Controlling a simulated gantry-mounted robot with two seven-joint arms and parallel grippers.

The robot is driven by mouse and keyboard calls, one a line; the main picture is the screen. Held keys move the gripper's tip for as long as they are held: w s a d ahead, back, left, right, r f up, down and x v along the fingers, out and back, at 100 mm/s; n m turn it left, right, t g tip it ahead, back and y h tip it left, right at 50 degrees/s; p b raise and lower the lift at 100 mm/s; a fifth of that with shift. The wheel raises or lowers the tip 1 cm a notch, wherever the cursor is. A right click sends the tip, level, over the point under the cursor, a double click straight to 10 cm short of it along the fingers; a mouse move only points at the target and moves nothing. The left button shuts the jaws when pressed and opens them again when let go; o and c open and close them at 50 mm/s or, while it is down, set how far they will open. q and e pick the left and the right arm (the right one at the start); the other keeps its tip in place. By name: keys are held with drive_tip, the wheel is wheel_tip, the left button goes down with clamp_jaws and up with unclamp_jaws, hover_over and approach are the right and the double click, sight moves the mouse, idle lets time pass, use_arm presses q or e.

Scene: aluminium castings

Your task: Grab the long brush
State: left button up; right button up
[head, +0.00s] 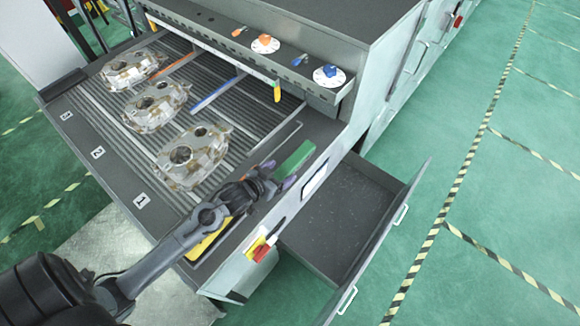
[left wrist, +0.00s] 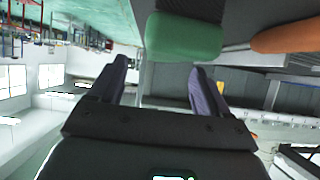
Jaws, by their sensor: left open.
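A long green piece (head: 295,158) lies at the right front edge of the bench, and I cannot tell for sure whether it is the long brush's handle. My left gripper (head: 279,174) is open beside its near end, with nothing between the fingers. In the left wrist view the rounded green end (left wrist: 183,38) is just beyond the open fingers (left wrist: 160,68), nearer the right finger. An orange rounded piece (left wrist: 288,38) lies to its right there. No bristles can be made out. My right gripper is not in view.
Several aluminium castings (head: 192,157) stand on the ribbed bench top. A yellow piece (head: 208,243) lies partly under my left arm. An open, empty-looking drawer (head: 335,215) juts out below right.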

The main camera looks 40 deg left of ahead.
sight(287, 168)
use_arm(q)
drive_tip(key=shift+p+x, duration=0.5)
drive_tip(key=shift+x, duration=1.85)
drive_tip(key=shift+a, duration=0.2)
drive_tip(key=shift+c, duration=0.4)
drive_tip(key=c, duration=1)
drive_tip(key=shift+c, duration=0.2)
